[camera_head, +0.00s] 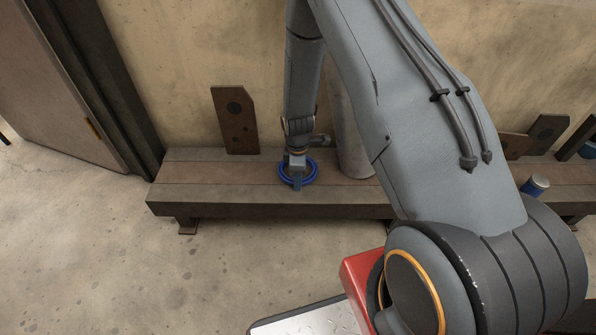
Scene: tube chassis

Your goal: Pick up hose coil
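A blue hose coil (313,175) lies on the low wooden bench (225,185) against the wall. My gripper (297,183) points down at the coil from above, and its lower end overlaps the ring in the picture. The fingers are small and partly merge with the coil, so I cannot tell whether they are open, shut or touching it. My gripper hides part of the ring.
A brown metal plate (235,120) leans on the wall to the left of my gripper. A grey cylinder (350,140) stands close on the right. A blue can (536,185) and more plates (548,133) are at the far right. The bench is clear to the left.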

